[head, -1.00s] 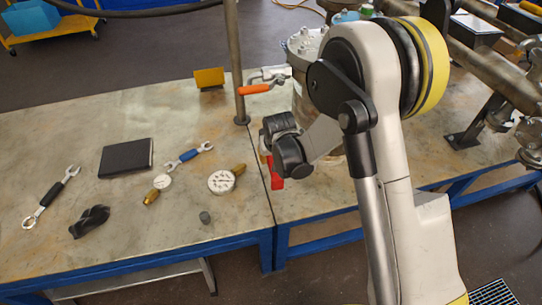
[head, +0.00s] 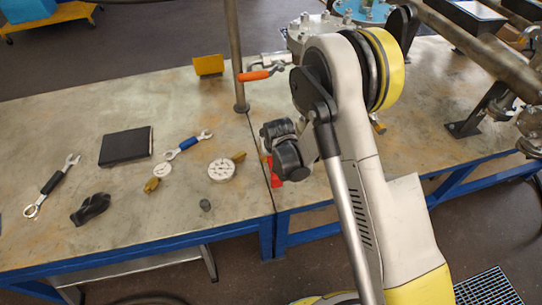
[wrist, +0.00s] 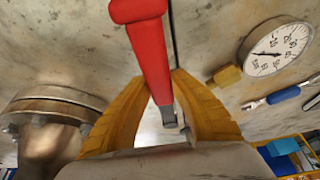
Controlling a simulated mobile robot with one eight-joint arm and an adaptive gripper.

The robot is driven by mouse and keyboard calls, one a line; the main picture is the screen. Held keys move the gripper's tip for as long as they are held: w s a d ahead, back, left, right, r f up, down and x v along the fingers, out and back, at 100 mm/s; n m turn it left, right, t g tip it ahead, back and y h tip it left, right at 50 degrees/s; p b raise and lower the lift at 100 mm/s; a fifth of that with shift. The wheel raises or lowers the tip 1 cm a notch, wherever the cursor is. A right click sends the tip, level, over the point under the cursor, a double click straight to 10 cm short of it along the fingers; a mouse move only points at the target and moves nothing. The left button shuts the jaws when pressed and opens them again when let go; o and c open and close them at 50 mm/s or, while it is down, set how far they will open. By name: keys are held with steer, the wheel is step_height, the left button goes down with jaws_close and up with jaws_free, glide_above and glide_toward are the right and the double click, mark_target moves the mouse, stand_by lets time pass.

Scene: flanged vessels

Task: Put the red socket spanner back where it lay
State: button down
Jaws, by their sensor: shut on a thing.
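The red socket spanner (wrist: 150,55) is in my gripper (wrist: 165,85). In the wrist view its red handle runs up and away from between the two yellow fingers, and its grey lower part lies between them. In the head view a red piece of it (head: 275,179) shows beside my dark wrist, over the table near the seam between the two table tops. The gripper's fingers are hidden there by the wrist. I cannot tell whether the spanner touches the table.
On the left table (head: 140,205) lie a white dial gauge (head: 222,170), a smaller gauge (head: 162,170), a blue-handled spanner (head: 188,145), a black-handled spanner (head: 52,186), a black notebook (head: 125,146) and a dark glove-like item (head: 90,208). A post (head: 236,55) and an orange-handled valve (head: 256,75) stand behind. A flanged vessel (wrist: 55,125) is close.

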steer(key=shift+f, duration=0.45)
steer(key=c, duration=1.2)
jaws_free()
steer(key=shift+o, duration=0.2)
steer(key=shift+r, duration=0.1)
steer(key=v, duration=1.2)
steer(key=s+d+r+m+t, duration=0.1)
steer(key=s+d+r, duration=0.2)
steer(key=d+r, duration=0.35)
steer(key=s+d+r, duration=0.4)
steer(key=r, duration=0.5)
steer(key=s+d+r, duration=0.2)
steer(key=s+d, duration=0.1)
steer(key=s, duration=0.1)
steer(key=s+d+r+m+t, duration=0.1)
steer(key=s+d+r, duration=0.1)
steer(key=s, duration=0.3)
steer(key=s+d+r+h, duration=0.1)
steer(key=s+d+r, duration=0.1)
steer(key=s, duration=0.3)
steer(key=shift+s+d+r+m+t, duration=0.15)
steer(key=shift+d+r+m+t, duration=0.2)
steer(key=shift+d, duration=0.5)
